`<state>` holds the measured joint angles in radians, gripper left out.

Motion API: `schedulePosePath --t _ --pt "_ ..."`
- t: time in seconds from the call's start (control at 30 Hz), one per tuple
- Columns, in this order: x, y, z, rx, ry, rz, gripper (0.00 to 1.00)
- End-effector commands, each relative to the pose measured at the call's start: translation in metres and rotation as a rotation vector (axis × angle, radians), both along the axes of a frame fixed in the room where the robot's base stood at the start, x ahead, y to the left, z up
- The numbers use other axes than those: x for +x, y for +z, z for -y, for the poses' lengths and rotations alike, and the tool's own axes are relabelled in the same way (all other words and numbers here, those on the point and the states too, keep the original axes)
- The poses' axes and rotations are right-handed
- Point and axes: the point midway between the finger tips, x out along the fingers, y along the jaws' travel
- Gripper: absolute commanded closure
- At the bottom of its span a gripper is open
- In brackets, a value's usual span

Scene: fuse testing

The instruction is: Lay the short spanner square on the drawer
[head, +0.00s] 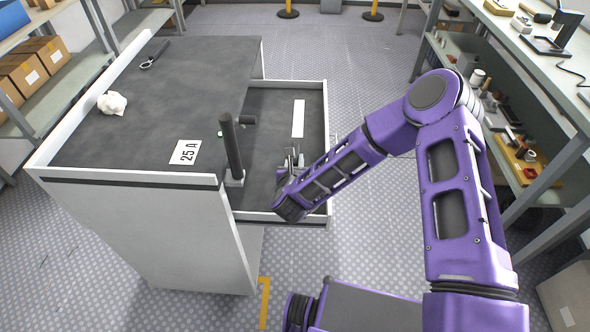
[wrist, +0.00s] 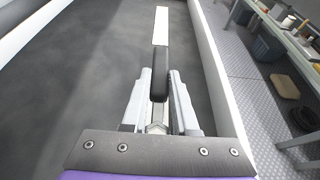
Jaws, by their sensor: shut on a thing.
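The drawer (head: 268,148) is open on the right of the grey-topped cabinet, with a dark floor and white rim; its floor (wrist: 105,50) fills much of the wrist view. My gripper (head: 291,160) reaches into its front right part. In the wrist view my gripper (wrist: 159,95) is shut on the short spanner (wrist: 160,72), whose dark handle points ahead between the fingers. A bright metal part shows nearer the palm. The handle lines up closely with a white strip (wrist: 161,25) beyond it. I cannot tell whether the spanner touches the floor. In the head view my gripper mostly hides it.
A dark upright post (head: 232,148) stands on a pale base by the drawer's left side, left of my gripper. A short dark cylinder (head: 248,120) is behind it.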

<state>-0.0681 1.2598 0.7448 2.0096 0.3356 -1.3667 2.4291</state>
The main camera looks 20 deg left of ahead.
Motion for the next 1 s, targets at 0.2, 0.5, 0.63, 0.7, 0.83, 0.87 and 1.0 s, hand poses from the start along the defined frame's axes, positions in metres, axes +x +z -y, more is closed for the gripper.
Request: schedulePosePath --t 0.2,0.5,0.63,0.7,0.83,0.87,1.0 --pt "0.0 -0.029 0.0 -0.001 0.0 0.0 1.0" --pt "0.0 -0.036 0.0 -0.001 0.0 0.001 1.0" --pt "0.0 -0.039 0.0 0.0 -0.001 0.0 1.0" --pt "0.0 -0.039 0.0 0.0 0.0 0.001 0.66" --pt "0.0 -0.039 0.0 -0.001 0.0 0.001 0.43" --pt "0.0 -0.039 0.0 -0.001 0.0 0.001 0.43" --pt "0.0 -0.039 0.0 -0.001 0.0 0.0 0.43"
